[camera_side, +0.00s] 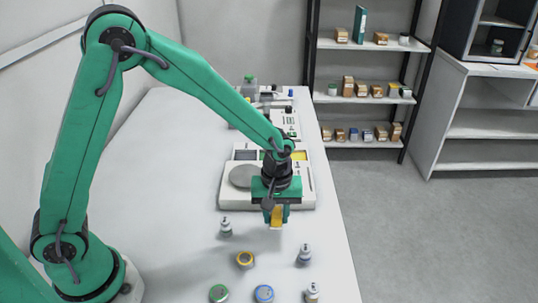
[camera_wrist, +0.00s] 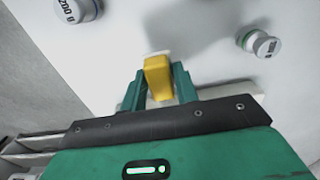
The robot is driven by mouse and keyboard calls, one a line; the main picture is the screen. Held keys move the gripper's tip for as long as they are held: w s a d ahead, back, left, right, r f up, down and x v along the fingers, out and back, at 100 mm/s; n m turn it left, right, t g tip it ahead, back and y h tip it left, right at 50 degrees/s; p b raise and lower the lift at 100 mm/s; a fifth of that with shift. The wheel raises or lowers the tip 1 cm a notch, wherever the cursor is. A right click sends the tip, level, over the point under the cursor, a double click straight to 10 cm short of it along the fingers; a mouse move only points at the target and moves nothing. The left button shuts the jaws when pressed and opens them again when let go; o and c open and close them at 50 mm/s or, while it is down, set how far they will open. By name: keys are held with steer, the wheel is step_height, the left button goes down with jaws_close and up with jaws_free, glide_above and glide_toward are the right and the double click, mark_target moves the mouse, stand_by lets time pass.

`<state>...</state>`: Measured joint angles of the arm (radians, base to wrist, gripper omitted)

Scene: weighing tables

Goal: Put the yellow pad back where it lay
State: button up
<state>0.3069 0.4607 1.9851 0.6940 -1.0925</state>
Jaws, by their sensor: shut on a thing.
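My gripper (camera_side: 276,214) points down in front of the white scale (camera_side: 228,198) in the side view. It is shut on the yellow pad (camera_side: 277,222), which sticks out below the jaws. In the wrist view the yellow pad (camera_wrist: 159,80) stands between the two green fingers of my gripper (camera_wrist: 158,88). The pad appears held above the white table, though the exact height is hard to tell.
Small grey weights (camera_side: 226,228) and (camera_side: 304,256) stand either side of my gripper, with another weight (camera_side: 312,293) nearer the front. Yellow-, green- and blue-ringed round pieces (camera_side: 245,260), (camera_side: 219,293), (camera_side: 264,293) stand in front. The table's right edge is close; its left is clear.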

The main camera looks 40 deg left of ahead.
mark_target(276, 222)
steer(key=shift+f, duration=1.65)
steer(key=shift+f, duration=0.15)
steer(key=o, duration=0.9)
steer(key=shift+o, duration=0.2)
steer(key=shift+r, duration=0.2)
step_height(276, 222, up, 11)
steer(key=shift+r, duration=0.5)
